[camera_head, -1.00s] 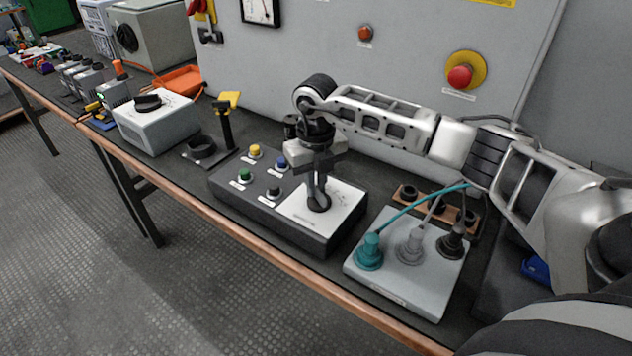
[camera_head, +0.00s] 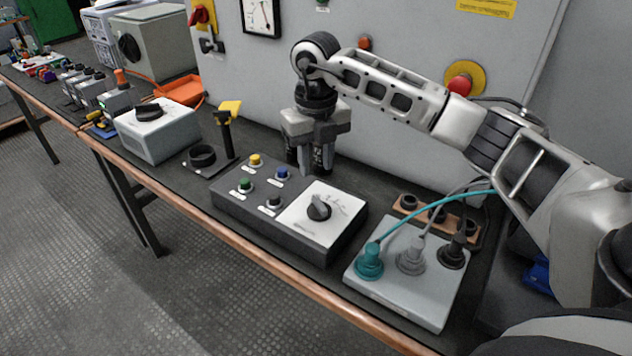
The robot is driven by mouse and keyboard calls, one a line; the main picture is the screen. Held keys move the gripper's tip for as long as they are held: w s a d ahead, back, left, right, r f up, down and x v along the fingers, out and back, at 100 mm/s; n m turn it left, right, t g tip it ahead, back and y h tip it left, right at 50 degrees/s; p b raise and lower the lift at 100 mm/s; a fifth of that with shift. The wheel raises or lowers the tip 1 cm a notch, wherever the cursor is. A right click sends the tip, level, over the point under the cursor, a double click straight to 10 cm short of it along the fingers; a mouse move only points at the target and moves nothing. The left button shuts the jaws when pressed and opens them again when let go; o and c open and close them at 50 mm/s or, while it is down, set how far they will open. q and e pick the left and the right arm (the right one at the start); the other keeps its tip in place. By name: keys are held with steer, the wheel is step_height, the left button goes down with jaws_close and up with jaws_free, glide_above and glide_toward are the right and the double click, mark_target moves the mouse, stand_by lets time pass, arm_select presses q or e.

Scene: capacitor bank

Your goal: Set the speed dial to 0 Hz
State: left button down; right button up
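The speed dial (camera_head: 319,208) is a dark round knob on a white plate (camera_head: 334,228) at the right end of a dark control box (camera_head: 266,230). A light mark on the knob shows, but the scale print is too small to read. My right gripper (camera_head: 308,170) is above and behind the box, pointing down, with its two fingers apart and nothing between them. It is clear of the dial. My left gripper is not in view.
Yellow, blue, green and black buttons (camera_head: 245,186) sit left of the dial. A grey box with teal, grey and black plugs (camera_head: 395,285) stands to the right. A yellow-topped lever (camera_head: 228,120) stands left. A panel wall (camera_head: 400,40) rises behind.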

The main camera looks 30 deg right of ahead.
step_height(320, 180, up, 8)
steer(key=shift+f, duration=0.15)
stand_by(0.5)
